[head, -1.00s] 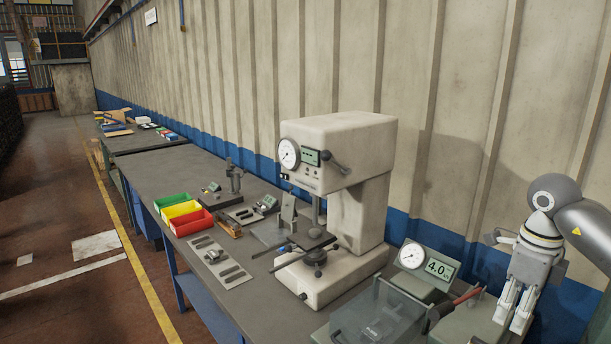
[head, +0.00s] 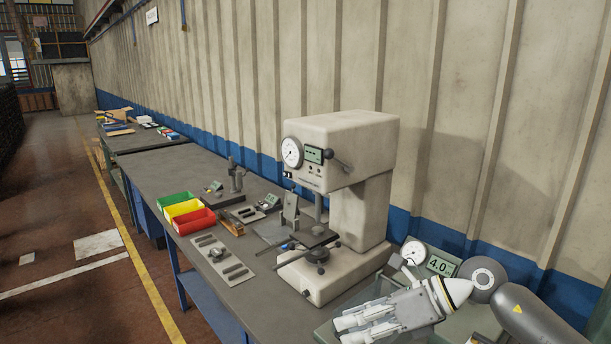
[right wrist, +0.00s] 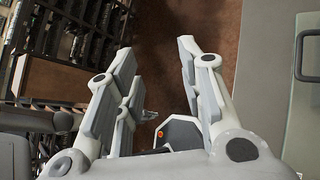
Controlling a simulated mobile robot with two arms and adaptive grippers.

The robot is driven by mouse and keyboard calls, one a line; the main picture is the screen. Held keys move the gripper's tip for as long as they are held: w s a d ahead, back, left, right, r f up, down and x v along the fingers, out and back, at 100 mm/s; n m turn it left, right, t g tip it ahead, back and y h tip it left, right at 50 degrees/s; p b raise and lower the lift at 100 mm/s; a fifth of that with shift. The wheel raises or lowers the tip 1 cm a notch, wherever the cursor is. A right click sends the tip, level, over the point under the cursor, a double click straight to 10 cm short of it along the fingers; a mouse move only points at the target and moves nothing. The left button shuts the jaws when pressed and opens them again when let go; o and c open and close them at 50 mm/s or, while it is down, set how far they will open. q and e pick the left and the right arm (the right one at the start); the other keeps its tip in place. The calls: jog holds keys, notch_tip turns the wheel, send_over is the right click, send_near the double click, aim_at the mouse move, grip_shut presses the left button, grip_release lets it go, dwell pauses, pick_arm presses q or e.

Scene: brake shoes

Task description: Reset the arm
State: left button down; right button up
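My right gripper (head: 350,328) is at the bottom right of the head view, pointing left. It is in front of the bench tester with the 4.0 display (head: 440,266) and hides much of its clear-covered box. In the right wrist view the gripper (right wrist: 160,60) has its fingers apart, with brown floor between them and nothing held. My left gripper does not show in the head view.
A large press-like tester (head: 345,150) stands on the grey bench (head: 160,165). Green (head: 176,200), yellow (head: 184,209) and red bins (head: 194,222) and a slotted plate (head: 222,258) are left of it. A corrugated wall (head: 450,110) rises behind.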

jog(key=a+r+m+t+y, duration=0.7)
jog(key=r+m+y, duration=0.1)
jog(key=r+m, duration=0.1)
jog(key=w+d+f+m+t+h, duration=0.1)
jog(key=d+f+m+t+h, duration=0.2)
jog(key=d+m+t+h, duration=0.6)
jog(key=w+d+f+m+t+h, duration=0.1)
jog(key=d+f+m+t+h, duration=0.3)
jog(key=m, duration=0.8)
jog(key=s+d+f+m+g+h, duration=0.4)
jog(key=d+f+m+g+h, duration=0.15)
jog(key=f+m, duration=0.35)
jog(key=s+f+m+g, duration=0.2)
jog(key=s+f+g, duration=0.4)
jog(key=s+f, duration=0.45)
jog(key=s+f+m+g, duration=0.3)
jog(key=s+f+g, duration=0.4)
jog(key=s, duration=0.7)
notch_tip(320, 180, down, 33)
jog(key=s+g+b, duration=0.1)
jog(key=s+b, duration=0.1)
jog(key=b, duration=0.4)
jog(key=s+d+f+g+b, duration=0.1)
jog(key=s+d+f+b, duration=0.2)
jog(key=s+f, duration=1.3)
notch_tip(320, 180, down, 3)
jog(key=shift+f+n+h+b, duration=0.1)
jog(key=shift+n+h+b, duration=0.3)
jog(key=shift+h+b, duration=0.1)
